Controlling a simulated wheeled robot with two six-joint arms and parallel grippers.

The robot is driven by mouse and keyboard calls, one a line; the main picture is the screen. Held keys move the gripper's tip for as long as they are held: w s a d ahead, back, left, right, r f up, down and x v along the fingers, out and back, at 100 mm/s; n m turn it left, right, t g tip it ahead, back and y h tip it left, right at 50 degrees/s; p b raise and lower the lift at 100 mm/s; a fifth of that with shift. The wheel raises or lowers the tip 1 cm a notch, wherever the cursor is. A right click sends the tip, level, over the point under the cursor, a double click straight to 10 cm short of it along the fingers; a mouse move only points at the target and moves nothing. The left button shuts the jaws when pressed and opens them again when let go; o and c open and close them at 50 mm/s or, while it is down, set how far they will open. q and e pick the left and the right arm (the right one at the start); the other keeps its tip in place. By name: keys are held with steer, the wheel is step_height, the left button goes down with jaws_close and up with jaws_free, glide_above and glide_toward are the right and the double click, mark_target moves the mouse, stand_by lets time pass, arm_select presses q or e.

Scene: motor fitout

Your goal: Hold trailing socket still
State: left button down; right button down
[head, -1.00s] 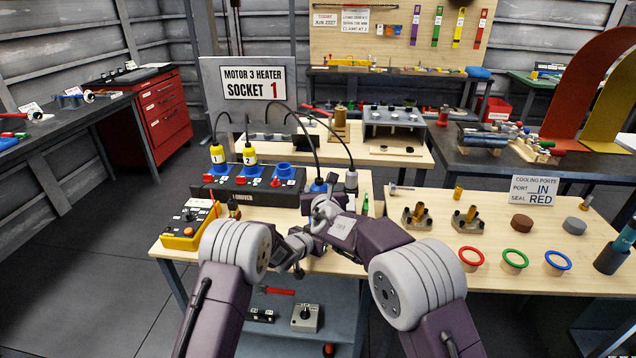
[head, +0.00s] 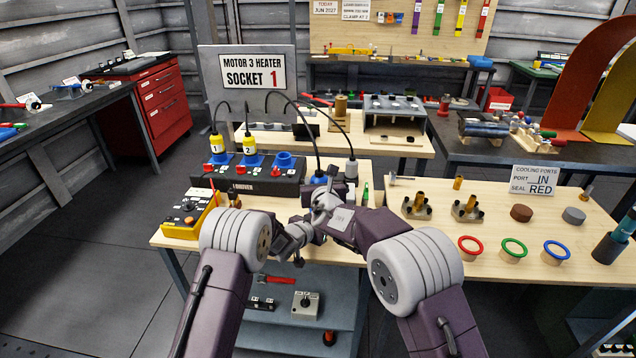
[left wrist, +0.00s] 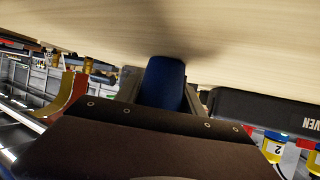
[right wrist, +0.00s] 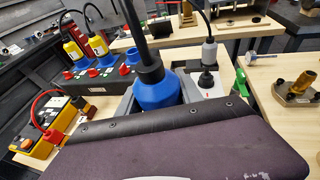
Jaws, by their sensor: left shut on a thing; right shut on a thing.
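The blue trailing socket (head: 319,179) has a black collar and a black cable rising from its top. It stands upright near the table's front edge, beside the black drive box. In the right wrist view, my right gripper (right wrist: 152,100) is shut around the blue body (right wrist: 155,92), below the cable. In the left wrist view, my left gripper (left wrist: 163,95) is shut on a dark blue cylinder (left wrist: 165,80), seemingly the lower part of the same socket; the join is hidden. In the head view both grippers meet at the socket, and the arms cover its lower end.
A grey cabled plug (head: 351,170) stands close to the right of the socket. The black drive box (head: 248,187) with two yellow plugs (head: 218,143) is on the left, and a yellow control box (head: 190,215) is nearer. Brass fittings (head: 417,206) and coloured rings stand on the right-hand table.

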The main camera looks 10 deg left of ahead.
steer(key=shift+f, duration=0.1)
stand_by(0.6)
steer(key=shift+f, duration=0.35)
steer(key=shift+f, duration=1.55)
steer(key=c, duration=0.7)
jaws_free()
steer(key=v, duration=1.2)
